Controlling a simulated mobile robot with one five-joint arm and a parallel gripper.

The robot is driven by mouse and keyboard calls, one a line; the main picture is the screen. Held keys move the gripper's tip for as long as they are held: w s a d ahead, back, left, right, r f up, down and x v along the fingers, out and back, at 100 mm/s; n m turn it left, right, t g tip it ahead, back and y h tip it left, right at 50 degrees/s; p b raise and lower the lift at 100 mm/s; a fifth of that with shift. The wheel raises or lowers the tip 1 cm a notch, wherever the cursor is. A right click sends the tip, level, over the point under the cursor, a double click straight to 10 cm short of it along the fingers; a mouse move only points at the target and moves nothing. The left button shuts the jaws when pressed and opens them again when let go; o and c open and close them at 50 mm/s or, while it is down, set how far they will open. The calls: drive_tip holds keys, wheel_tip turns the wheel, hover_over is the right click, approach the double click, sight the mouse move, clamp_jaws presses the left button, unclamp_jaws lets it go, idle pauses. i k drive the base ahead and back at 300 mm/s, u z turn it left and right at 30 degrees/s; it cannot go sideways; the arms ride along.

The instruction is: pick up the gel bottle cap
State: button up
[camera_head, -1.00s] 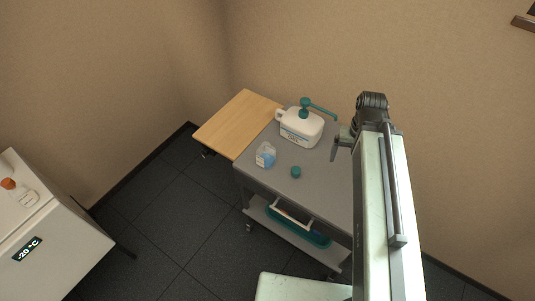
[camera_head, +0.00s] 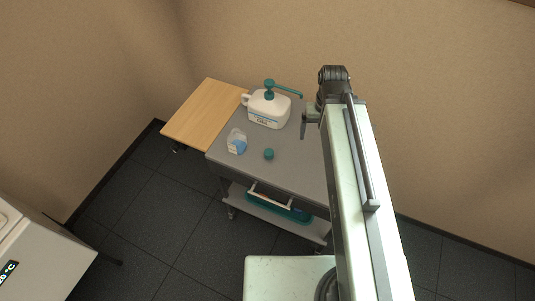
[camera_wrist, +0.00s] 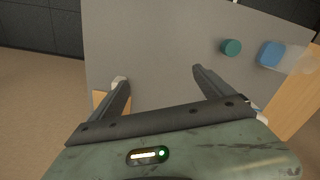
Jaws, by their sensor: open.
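The teal round cap (camera_head: 269,154) sits on the grey cart top (camera_head: 285,165), in front of the white pump jug. In the wrist view the cap (camera_wrist: 231,47) lies beyond and to the right of my right fingertip, apart from it. A small clear bottle with blue content (camera_head: 237,141) stands left of the cap; the wrist view shows it as a blue shape (camera_wrist: 270,54) at the right. My gripper (camera_wrist: 158,75) is open and empty above the cart. In the head view my gripper (camera_head: 305,124) is partly seen, to the right of the cap.
A white jug with a teal pump (camera_head: 268,109) stands at the cart's back. A wooden board (camera_head: 205,115) adjoins the cart's left side. A lower shelf holds a teal tray (camera_head: 290,212). A white appliance (camera_head: 40,260) stands at lower left.

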sight(269, 154)
drive_tip(key=u, duration=2.2)
drive_tip(key=k, duration=1.55)
drive_tip(key=u, duration=0.45)
drive_tip(key=i, duration=1.5)
drive_tip(key=u, duration=0.05)
